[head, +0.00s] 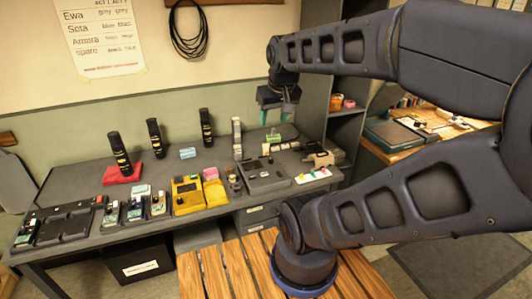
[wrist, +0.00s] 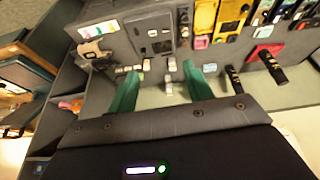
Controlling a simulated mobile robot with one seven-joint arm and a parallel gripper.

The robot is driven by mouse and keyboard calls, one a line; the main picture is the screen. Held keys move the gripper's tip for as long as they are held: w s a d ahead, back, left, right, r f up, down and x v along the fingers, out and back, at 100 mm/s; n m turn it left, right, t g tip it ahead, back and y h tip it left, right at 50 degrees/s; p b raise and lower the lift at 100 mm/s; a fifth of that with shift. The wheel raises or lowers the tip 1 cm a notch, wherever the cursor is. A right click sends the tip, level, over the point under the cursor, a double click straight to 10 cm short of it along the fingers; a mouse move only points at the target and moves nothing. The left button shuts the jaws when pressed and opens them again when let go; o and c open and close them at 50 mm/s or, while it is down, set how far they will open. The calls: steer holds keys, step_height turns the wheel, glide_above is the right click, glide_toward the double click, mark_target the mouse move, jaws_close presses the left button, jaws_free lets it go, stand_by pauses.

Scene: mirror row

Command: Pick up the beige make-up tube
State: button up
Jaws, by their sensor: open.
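My gripper (head: 276,117) is open, with its green fingers pointing down above the back right part of the grey table. In the wrist view the gripper (wrist: 160,70) has nothing held between its fingers. A pale, slim upright item (head: 237,138) stands left of the gripper in the head view. Small pale items (wrist: 146,65) show between and near the fingertips in the wrist view, apart from them. I cannot tell for sure which of these pale items is the beige make-up tube; they are too small to make out.
A grey box unit (head: 265,178) stands in front of the small items, with a tan device (head: 322,158) to its right. A dark shelf unit (head: 345,85) rises at the right.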

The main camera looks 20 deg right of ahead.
steer(key=w+d+f+n+g, duration=0.15)
steer(key=w+n, duration=0.25)
steer(key=w, duration=0.8)
steer(key=n+g, duration=0.3)
steer(key=n, duration=0.8)
glide_above(266, 144)
step_height(266, 144, down, 24)
steer(key=shift+f, duration=0.15)
steer(key=shift+w+f, duration=0.2)
steer(key=shift+f, duration=5.4)
steer(key=c, duration=1.1)
